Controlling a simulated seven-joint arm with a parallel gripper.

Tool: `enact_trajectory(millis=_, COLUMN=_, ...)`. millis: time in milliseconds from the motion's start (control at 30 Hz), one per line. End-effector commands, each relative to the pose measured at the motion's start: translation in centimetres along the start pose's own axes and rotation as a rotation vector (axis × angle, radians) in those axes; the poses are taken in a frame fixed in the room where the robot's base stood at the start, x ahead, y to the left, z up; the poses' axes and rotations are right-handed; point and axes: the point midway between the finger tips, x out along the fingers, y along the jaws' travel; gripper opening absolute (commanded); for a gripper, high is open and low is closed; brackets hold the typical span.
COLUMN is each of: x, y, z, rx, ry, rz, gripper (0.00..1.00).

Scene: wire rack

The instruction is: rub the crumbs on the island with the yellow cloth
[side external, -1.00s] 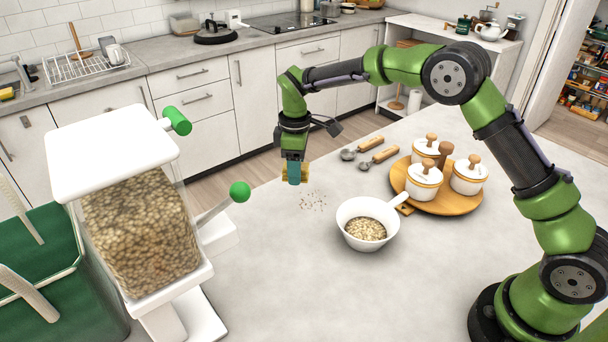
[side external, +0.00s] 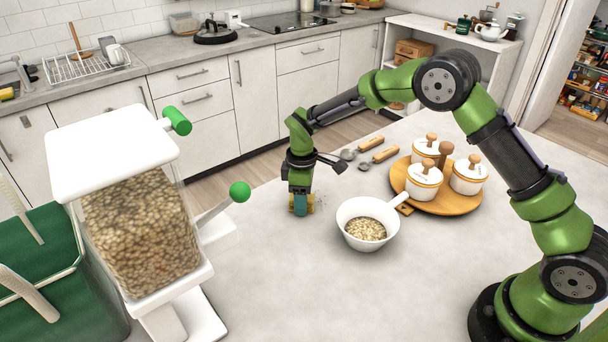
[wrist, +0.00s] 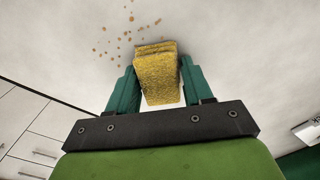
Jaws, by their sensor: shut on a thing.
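My gripper (side external: 301,204) is shut on the yellow cloth (wrist: 157,78), a folded pad between its two green fingers. The cloth is low at the island top (side external: 290,275), and its lower edge seems at or just above the surface; I cannot tell if it touches. The crumbs (wrist: 124,33) are small brown specks just beyond the cloth, mostly to its upper left in the wrist view. In the side view my gripper and cloth hide most of the crumbs, and a few show just right of the cloth.
A white pan (side external: 350,215) of grain stands right of my gripper. Behind it are two scoops (side external: 370,156) and a wooden tray (side external: 455,205) with white jars. A grain dispenser (side external: 140,220) with a green-knobbed lever (side external: 240,192) stands on the left. The island's front is clear.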

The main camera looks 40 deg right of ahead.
Motion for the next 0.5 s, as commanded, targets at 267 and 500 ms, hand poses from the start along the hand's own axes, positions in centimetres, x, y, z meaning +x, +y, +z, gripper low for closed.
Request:
enact_trajectory(millis=267, x=0.1, y=0.4, z=-0.4, rx=0.001, ry=-0.003, rz=-0.003, gripper=0.22)
enact_trajectory(millis=500, x=0.1, y=0.9, z=-1.0, rx=-0.001, ry=-0.005, rz=-0.004, gripper=0.22)
